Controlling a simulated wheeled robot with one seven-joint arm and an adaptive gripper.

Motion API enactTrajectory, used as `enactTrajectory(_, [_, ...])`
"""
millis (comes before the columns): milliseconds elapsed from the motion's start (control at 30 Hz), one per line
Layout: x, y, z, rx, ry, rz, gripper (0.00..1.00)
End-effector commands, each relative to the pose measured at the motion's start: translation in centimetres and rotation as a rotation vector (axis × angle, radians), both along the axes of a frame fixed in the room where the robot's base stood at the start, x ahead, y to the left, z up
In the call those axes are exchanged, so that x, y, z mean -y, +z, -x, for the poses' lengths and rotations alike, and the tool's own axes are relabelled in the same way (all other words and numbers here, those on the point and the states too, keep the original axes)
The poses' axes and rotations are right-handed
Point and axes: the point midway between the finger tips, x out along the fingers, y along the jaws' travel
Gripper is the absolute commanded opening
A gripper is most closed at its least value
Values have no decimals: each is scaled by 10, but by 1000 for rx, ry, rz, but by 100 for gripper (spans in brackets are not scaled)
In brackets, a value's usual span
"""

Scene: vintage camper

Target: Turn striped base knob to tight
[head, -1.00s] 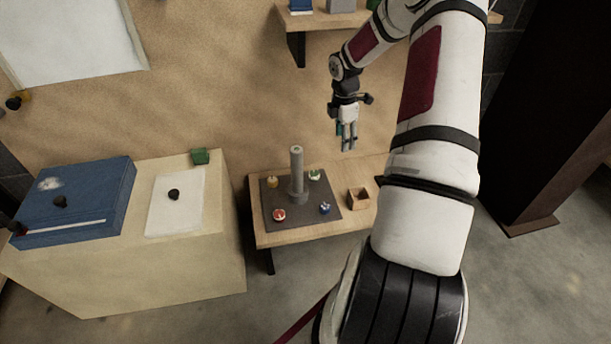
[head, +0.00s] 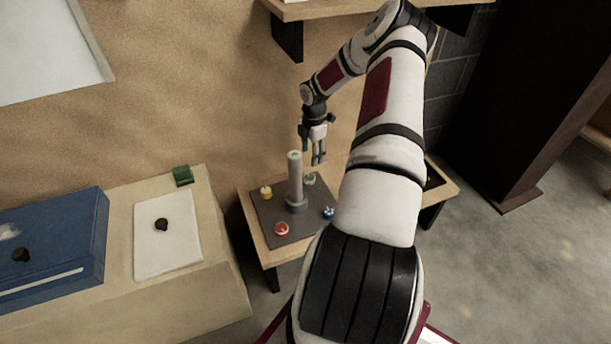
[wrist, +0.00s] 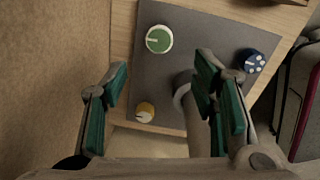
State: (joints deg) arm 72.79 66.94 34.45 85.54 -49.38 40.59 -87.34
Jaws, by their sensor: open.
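Several small knobs sit on a dark grey base plate (head: 266,213) around a grey upright post (head: 295,175). The red knob (head: 282,229) is at the front left and the yellow knob (head: 266,192) at the back left. The green knob (head: 309,179) is at the back right and the blue knob (head: 328,212) at the front right. In the wrist view the green knob (wrist: 159,39) has a white line and the blue knob (wrist: 252,61) white dots. My gripper (head: 318,160) is open and empty, above the plate's back right, near the green knob.
The plate lies on a low wooden table (head: 262,250). The post stands close to my fingers. A beige cabinet (head: 215,280) at left carries a blue box (head: 55,240), a white panel (head: 168,235) and a green block (head: 182,175). A wooden shelf (head: 320,8) hangs above.

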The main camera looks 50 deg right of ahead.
Motion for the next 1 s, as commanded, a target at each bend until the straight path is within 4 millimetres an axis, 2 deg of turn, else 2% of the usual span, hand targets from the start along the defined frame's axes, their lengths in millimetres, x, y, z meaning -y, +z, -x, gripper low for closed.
enactTrajectory(33, [-1, -12, -1, 0, 0, -2, 53])
enactTrajectory(300, [0, -66, -3, 0, 0, -2, 53])
enactTrajectory(533, [1, -103, -5, 1, -1, -2, 53])
enactTrajectory(733, [2, -118, -6, 1, 0, 0, 53])
enactTrajectory(1000, [2, -120, -6, 1, 0, 0, 53])
